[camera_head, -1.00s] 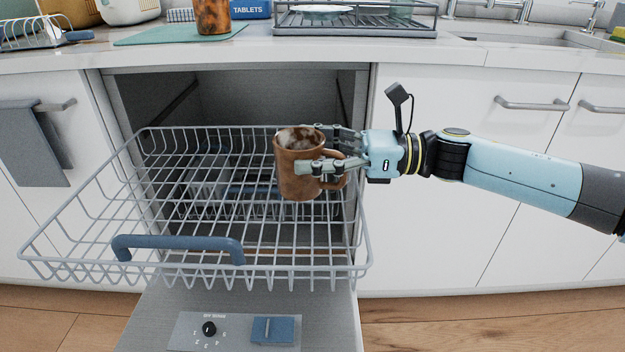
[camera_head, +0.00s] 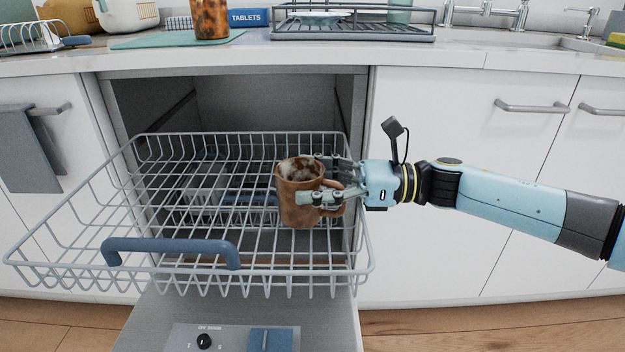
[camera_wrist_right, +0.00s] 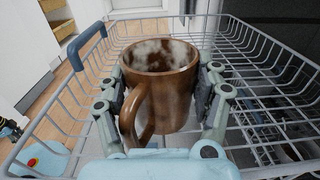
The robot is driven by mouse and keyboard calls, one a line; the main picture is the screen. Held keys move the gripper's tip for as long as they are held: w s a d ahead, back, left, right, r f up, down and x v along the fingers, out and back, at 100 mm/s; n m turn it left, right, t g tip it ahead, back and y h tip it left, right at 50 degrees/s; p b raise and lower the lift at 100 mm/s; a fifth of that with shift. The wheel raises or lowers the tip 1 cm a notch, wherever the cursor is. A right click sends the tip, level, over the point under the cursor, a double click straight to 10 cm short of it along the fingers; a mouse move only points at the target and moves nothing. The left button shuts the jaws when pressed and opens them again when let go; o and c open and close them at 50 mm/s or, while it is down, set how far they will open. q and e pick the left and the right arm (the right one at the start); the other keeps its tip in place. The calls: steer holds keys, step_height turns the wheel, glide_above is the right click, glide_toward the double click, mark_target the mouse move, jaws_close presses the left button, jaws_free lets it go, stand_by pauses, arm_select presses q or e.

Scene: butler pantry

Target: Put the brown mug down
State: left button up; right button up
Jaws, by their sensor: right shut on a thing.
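The brown mug (camera_head: 297,203) is upright at the right side of the pulled-out dishwasher rack (camera_head: 180,273). Its inside has whitish and dark brown patches. My right gripper (camera_head: 326,182) comes in from the right and is shut on the mug, with a finger on either side. In the right wrist view the mug (camera_wrist_right: 165,85) sits between the fingers (camera_wrist_right: 163,108), its handle toward the wrist. The mug is low within the rack; I cannot tell whether its base touches the wires. My left gripper is not in view.
The rack has a blue handle (camera_head: 172,247) at its front and looks otherwise empty on top. The open dishwasher door (camera_head: 235,310) lies below. A patterned brown tumbler (camera_head: 211,20) and a dish drainer (camera_head: 352,30) stand on the counter (camera_head: 470,59) above.

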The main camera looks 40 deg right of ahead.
steer(key=o, duration=1.4)
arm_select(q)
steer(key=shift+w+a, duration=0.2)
arm_select(e)
steer(key=shift+f, duration=0.1)
steer(key=shift+s+d+r+p, duration=0.25)
steer(key=shift+d+r+p, duration=0.05)
steer(key=shift+r+p, duration=0.45)
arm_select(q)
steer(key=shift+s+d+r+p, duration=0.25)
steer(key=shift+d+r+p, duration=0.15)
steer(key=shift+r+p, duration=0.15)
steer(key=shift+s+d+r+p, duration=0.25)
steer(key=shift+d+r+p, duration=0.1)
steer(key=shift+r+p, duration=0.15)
arm_select(e)
steer(key=shift+v, duration=5.65)
